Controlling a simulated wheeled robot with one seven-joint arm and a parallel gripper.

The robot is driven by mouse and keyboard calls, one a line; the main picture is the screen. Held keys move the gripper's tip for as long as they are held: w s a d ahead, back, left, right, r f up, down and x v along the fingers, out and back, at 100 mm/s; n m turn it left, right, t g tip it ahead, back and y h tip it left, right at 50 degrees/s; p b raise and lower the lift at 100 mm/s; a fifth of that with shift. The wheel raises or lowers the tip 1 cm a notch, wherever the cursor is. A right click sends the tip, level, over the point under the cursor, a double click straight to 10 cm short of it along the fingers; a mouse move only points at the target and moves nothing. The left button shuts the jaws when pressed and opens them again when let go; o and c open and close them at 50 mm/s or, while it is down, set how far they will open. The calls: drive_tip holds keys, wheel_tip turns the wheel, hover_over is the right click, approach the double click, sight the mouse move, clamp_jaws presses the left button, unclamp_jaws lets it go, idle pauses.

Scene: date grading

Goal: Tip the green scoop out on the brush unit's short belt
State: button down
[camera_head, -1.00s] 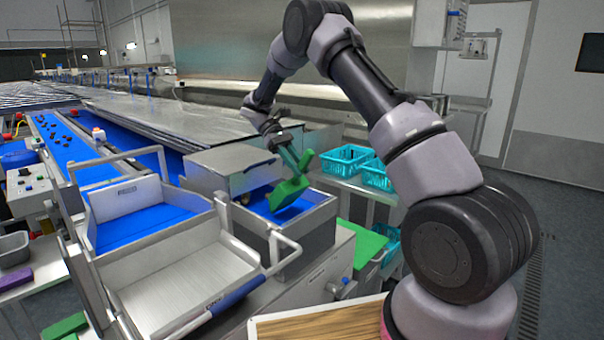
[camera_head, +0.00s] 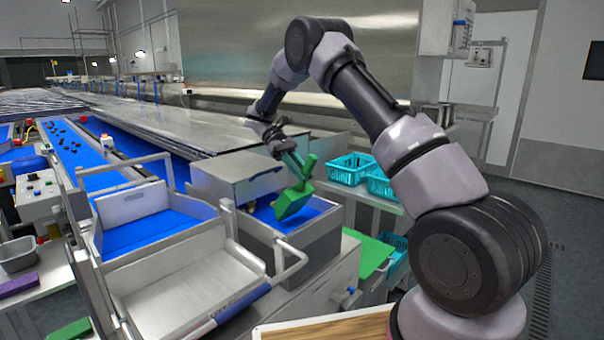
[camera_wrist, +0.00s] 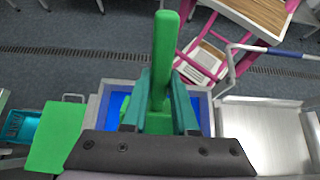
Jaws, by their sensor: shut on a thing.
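The green scoop (camera_head: 294,202) hangs tilted, pan low, over the blue short belt (camera_head: 318,208) of the brush unit (camera_head: 238,177). My gripper (camera_head: 295,163) is shut on its handle, which also stands between the fingers in the wrist view (camera_wrist: 164,60). The scoop's inside is turned out of sight, so I cannot tell whether it holds dates. Small brown pieces (camera_head: 250,207) show at the unit's hood opening. In the wrist view the belt (camera_wrist: 203,108) shows on both sides of my fingers; the fingers hide most of the pan.
The belt's steel side walls (camera_head: 313,237) stand close around the scoop. A metal tray (camera_head: 185,268) with a blue-gripped handle lies at left. A green board (camera_head: 366,250) and turquoise baskets (camera_head: 349,168) are at right. A wood-topped stand (camera_head: 325,328) is in front.

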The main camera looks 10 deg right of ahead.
drive_tip(key=shift+r, duration=3.55)
drive_tip(key=shift+s+d+f, duration=0.1)
drive_tip(key=shift+s+d, duration=0.2)
drive_tip(key=shift+d, duration=0.05)
drive_tip(key=s+d+f+t+y, duration=0.6)
drive_tip(key=s+f+t, duration=0.1)
drive_tip(key=s+t, duration=0.1)
drive_tip(key=shift+s+t, duration=0.35)
drive_tip(key=shift+t, duration=0.05)
drive_tip(key=shift+d, duration=0.1)
